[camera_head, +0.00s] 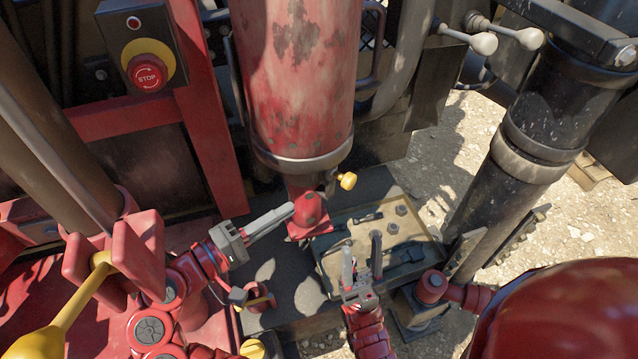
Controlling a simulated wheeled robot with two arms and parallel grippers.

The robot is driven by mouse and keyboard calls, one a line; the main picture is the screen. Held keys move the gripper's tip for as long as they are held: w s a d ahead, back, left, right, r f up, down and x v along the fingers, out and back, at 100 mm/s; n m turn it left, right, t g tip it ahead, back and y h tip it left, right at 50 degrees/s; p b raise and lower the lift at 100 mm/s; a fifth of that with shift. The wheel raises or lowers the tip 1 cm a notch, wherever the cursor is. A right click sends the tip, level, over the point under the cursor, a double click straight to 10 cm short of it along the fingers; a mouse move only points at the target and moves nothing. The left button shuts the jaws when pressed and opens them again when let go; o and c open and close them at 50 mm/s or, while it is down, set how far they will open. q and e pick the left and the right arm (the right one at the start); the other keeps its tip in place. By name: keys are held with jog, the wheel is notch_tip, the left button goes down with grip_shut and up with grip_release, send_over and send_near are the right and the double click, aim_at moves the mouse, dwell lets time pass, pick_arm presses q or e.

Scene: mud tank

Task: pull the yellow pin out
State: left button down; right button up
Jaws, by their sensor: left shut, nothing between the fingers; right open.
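Several yellow parts show, and I cannot tell which one is the pin. A small yellow knob (347,181) sticks out at the lower right of the red tank (300,70). A small yellow bar (258,301) sits in a red fitting on the deck. A large yellow handle (75,300) with a rounded end runs through a red bracket at the far left. My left gripper (291,208) is shut and empty, left of and below the knob, its tips by a red block (310,214). My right gripper (362,248) is open and empty over the tray, below the knob.
A tray (433,231) holding bolts and dark tools lies below the tank. A thick black post (510,150) stands at the right. A red stop button (148,74) is at the upper left. White-knobbed levers (484,43) are at the upper right. Gravel ground lies beyond.

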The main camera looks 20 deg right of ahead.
aim_at(338, 178)
pick_arm(q)
jog(key=p+x, duration=0.5)
jog(key=x, duration=0.4)
jog(key=shift+s+r, duration=0.1)
jog(key=shift+r, duration=0.05)
jog(key=shift+w+d, duration=0.25)
jog(key=shift+d, duration=0.3)
jog(key=shift+w+f, duration=0.1)
jog(key=shift+f, duration=0.1)
